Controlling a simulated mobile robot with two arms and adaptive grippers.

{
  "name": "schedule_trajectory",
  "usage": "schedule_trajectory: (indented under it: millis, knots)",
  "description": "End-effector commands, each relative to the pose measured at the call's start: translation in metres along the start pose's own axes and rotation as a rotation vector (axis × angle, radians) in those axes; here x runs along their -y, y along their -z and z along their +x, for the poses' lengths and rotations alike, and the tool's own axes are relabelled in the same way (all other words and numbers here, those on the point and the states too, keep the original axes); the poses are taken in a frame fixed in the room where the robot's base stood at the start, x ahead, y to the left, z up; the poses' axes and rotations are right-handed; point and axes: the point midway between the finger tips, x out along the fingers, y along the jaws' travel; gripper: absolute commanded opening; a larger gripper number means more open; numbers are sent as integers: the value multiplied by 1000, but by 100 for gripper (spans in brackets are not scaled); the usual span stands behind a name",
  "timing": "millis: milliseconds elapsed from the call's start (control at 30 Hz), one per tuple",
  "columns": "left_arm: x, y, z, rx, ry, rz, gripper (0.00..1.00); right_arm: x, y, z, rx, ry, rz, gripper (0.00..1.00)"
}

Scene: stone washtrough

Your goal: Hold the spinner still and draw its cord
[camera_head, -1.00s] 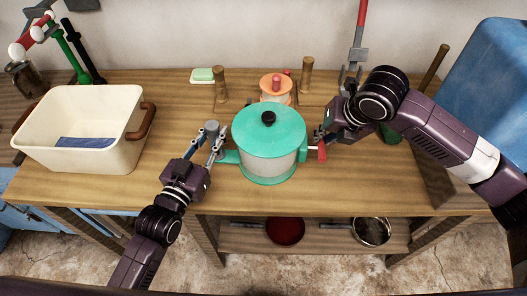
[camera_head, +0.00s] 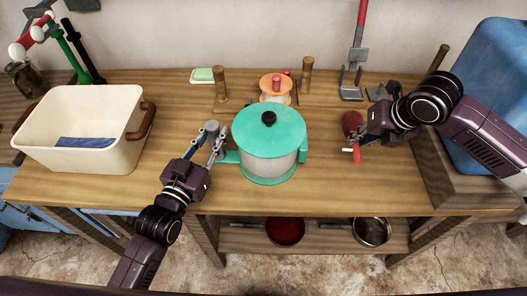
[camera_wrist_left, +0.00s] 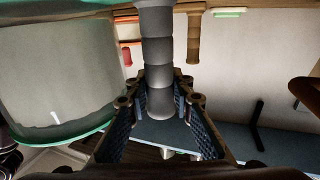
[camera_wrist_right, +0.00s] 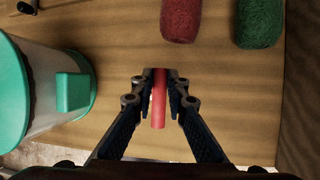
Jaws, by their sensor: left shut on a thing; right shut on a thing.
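The spinner (camera_head: 270,160) stands upright mid-table, with a clear bowl, teal lid with a black knob (camera_head: 268,118), and teal base. My left gripper (camera_head: 216,142) is shut on a grey post (camera_wrist_left: 158,60) at the spinner's left side; the post's joint to the spinner is unclear. My right gripper (camera_head: 358,148) is shut on the red pull handle (camera_wrist_right: 158,105), well right of the spinner and apart from it. The handle also shows in the head view (camera_head: 357,157). The spinner's teal side block (camera_wrist_right: 74,92) shows in the right wrist view. I cannot make out the cord.
A cream basin (camera_head: 85,120) stands at the left. Red (camera_wrist_right: 181,18) and green (camera_wrist_right: 262,22) rolls lie beyond my right gripper. An orange-lidded pot (camera_head: 275,86) and wooden posts (camera_head: 306,75) stand behind the spinner. The table front is clear.

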Motion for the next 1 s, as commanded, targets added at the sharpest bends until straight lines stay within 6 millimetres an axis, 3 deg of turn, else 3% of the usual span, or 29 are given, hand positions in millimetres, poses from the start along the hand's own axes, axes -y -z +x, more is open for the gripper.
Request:
schedule_trajectory:
  millis: [333,1000]
  knots:
    - [2,-1,0,2,3,2,0,0,-1,0,3,7,2,0]
    - [2,0,0,1,3,3,0,-79,5,14,3,2,0,0]
